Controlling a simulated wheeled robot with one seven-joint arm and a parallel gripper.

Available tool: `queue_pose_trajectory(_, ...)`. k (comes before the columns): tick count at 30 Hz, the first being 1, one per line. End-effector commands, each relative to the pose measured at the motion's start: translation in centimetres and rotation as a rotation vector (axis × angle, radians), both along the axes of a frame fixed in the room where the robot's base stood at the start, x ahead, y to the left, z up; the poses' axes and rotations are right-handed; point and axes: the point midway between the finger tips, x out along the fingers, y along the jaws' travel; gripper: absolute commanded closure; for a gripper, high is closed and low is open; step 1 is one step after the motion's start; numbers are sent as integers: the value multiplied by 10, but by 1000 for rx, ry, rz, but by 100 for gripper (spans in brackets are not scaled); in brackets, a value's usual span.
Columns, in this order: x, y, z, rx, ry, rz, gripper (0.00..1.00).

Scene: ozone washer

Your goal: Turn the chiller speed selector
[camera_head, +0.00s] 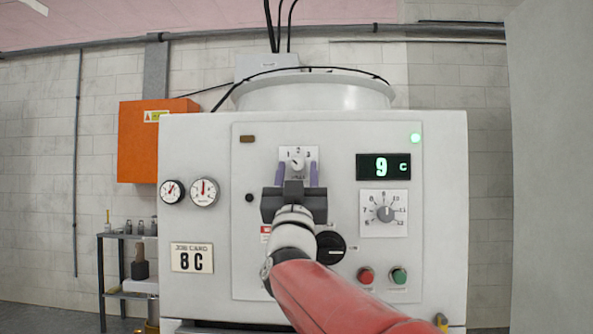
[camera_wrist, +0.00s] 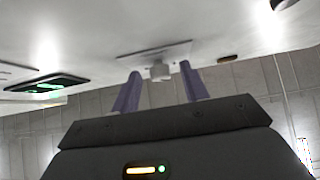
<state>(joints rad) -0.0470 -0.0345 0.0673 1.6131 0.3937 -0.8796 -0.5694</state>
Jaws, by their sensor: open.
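A small selector knob on a white plate marked 1, 2, 3 (camera_head: 298,161) sits at the upper middle of the machine's front panel. Its pointer leans toward the upper left, near 1 or 2. My gripper (camera_head: 297,174) is in front of it with its two purple fingers apart, one on each side of the knob. In the wrist view the pale knob (camera_wrist: 160,71) shows between and beyond the open fingers (camera_wrist: 161,84), with nothing held. I cannot tell how much depth separates the fingertips from the plate.
A display reading 9 C (camera_head: 390,167) and a numbered dial (camera_head: 385,213) are to the right. A black rotary switch (camera_head: 330,248), a red button (camera_head: 365,276) and a green button (camera_head: 398,276) are below.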

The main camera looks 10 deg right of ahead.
Motion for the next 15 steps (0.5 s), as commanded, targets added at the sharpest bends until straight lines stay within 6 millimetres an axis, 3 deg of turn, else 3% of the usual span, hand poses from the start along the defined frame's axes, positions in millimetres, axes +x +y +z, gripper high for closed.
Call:
queue_pose_trajectory(6,0,0,0,0,0,0,58)
queue_pose_trajectory(15,0,0,0,0,0,0,97)
